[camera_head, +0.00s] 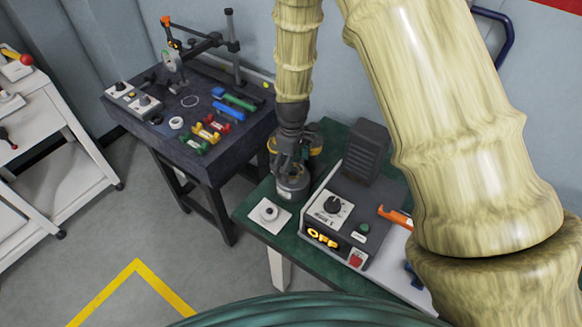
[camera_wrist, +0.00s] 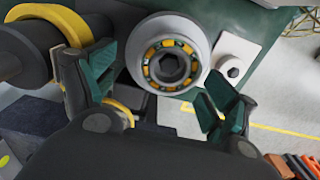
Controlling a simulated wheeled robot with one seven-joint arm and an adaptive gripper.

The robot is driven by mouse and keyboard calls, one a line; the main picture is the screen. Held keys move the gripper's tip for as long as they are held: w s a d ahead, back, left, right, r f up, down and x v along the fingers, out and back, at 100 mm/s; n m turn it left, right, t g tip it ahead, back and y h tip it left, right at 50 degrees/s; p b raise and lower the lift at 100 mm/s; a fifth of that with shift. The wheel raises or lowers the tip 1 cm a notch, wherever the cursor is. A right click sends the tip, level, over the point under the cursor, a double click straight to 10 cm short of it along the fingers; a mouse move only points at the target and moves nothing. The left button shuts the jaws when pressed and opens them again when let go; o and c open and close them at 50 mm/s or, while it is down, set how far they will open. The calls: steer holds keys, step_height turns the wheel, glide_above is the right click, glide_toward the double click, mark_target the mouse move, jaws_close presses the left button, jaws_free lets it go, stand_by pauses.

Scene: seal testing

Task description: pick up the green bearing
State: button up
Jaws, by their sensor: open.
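No bearing that is clearly green shows. In the head view my gripper (camera_head: 290,160) points down over a grey round piece (camera_head: 293,187) on the green table (camera_head: 249,207). The fingers partly hide that piece, and I cannot tell how high they are above it.
A white plate with a grey knob (camera_head: 269,212) lies in front. A dark shaft with a yellow ring (camera_wrist: 45,22) is close beside the left finger. A dark table (camera_head: 160,130) with coloured parts stands left.

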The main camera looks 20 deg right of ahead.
steer(key=shift+s+f, duration=0.1)
steer(key=shift+s, duration=0.7)
steer(key=shift+s+r, duration=0.25)
steer(key=shift+s, duration=0.3)
steer(key=shift+w+f, duration=0.6)
steer(key=shift+w, duration=0.2)
steer(key=shift+c, duration=0.8)
steer(key=shift+w+f, duration=0.1)
steer(key=shift+w, duration=0.1)
steer(key=c, duration=0.3)
steer(key=shift+s, duration=0.1)
steer(key=c, duration=0.3)
steer(key=shift+s+r, duration=0.4)
steer(key=c, duration=0.5)
steer(key=shift+c, duration=0.7)
steer(key=shift+w+f, duration=0.2)
steer(key=shift+w, duration=0.1)
step_height(320, 180, up, 10)
steer(key=b, duration=0.3)
steer(key=shift+s, duration=0.15)
